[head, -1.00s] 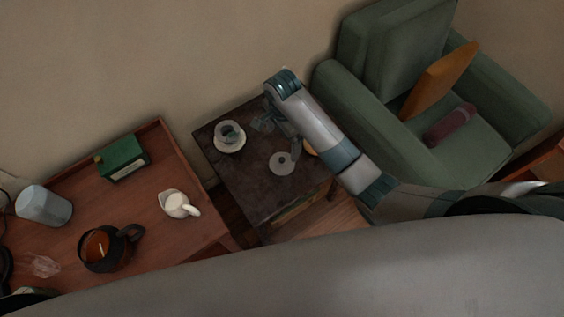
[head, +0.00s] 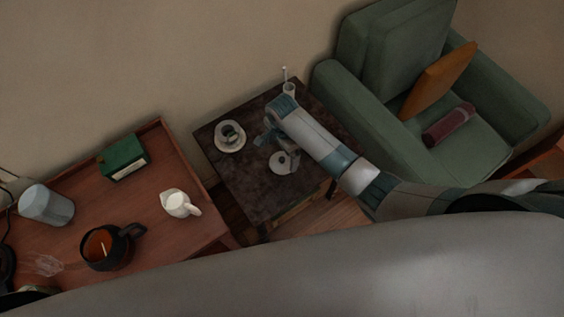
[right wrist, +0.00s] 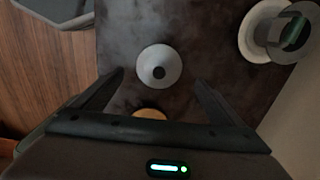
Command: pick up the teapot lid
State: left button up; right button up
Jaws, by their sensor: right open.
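A pale round disc with a dark centre, which looks like the teapot lid (head: 281,163), lies on the small dark side table (head: 238,178). It shows whole in the right wrist view (right wrist: 158,57), just beyond and between my fingertips. My right gripper (head: 273,143) is over the table beside the disc, open and empty; its two fingers also show apart in the right wrist view (right wrist: 159,80). A dark pot (head: 103,255) with brown liquid and an open top stands on the reddish table at left. My left gripper is not in view.
A cup on a saucer (head: 230,137) stands left of my right gripper. A small vase (head: 288,88) is at the table's back corner. A tan round thing (right wrist: 150,113) lies near my right gripper. A white jug (head: 178,204) and green box (head: 123,157) are on the reddish table. A green armchair (head: 385,50) is at right.

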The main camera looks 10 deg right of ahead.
aim_at(282, 159)
jog(key=shift+s+f+p, duration=0.15)
jog(key=shift+f+p, duration=0.25)
jog(key=shift+f, duration=2.15)
jog(key=shift+c, duration=0.4)
jog(key=c, duration=1.1)
jog(key=shift+s, duration=0.1)
